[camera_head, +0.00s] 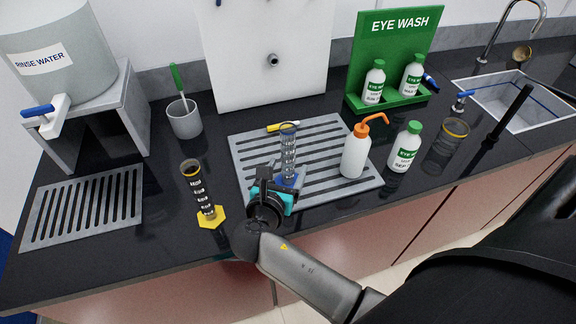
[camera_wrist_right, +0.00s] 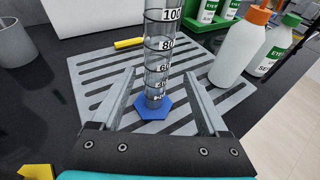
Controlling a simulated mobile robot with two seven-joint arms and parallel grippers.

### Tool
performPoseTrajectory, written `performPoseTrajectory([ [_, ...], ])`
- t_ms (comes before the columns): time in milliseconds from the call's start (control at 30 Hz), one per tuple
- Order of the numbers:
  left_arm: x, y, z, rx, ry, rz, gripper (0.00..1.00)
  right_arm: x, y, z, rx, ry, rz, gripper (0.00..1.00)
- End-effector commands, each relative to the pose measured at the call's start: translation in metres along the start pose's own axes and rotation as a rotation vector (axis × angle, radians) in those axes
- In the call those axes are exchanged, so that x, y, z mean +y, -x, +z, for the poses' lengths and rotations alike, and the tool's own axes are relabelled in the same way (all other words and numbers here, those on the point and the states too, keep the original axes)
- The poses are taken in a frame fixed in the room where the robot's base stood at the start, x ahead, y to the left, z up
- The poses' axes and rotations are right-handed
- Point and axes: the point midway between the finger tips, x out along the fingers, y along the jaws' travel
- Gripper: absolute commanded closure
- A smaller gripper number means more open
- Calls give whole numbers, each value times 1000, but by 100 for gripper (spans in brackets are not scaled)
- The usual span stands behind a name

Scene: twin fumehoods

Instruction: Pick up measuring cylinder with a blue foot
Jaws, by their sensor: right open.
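The measuring cylinder with a blue foot (camera_head: 288,152) stands upright on the grey slotted drain mat (camera_head: 243,146) in the head view. In the right wrist view the clear cylinder (camera_wrist_right: 160,60) has black graduation marks, and its blue foot (camera_wrist_right: 153,106) rests on the mat. My right gripper (camera_head: 276,186) is just in front of it in the head view and hides part of the foot. In the right wrist view the right gripper (camera_wrist_right: 162,88) is open, with one finger on each side of the lower cylinder and visible gaps. My left gripper is not in view.
A second cylinder with a yellow foot (camera_head: 211,217) stands to the left. A wash bottle with an orange top (camera_head: 355,152) and a green-capped bottle (camera_head: 404,147) stand to the right. A yellow marker (camera_head: 283,127) lies behind the cylinder. A grey cup (camera_head: 185,122) is farther back left.

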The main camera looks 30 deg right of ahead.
Motion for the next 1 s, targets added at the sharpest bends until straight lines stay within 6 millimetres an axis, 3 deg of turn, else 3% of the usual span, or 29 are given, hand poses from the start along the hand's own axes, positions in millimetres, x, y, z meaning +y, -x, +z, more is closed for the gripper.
performPoseTrajectory([
  [267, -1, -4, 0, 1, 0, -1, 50, 1, -22, -1, 0, -1, -1, 23],
  [533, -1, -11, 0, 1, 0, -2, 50, 5, -60, -4, 0, -1, -1, 23],
  [833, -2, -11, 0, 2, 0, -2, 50, 5, -66, -4, 3, -2, 1, 23],
  [1000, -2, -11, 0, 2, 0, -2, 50, 5, -66, -4, 3, -2, 0, 40],
])
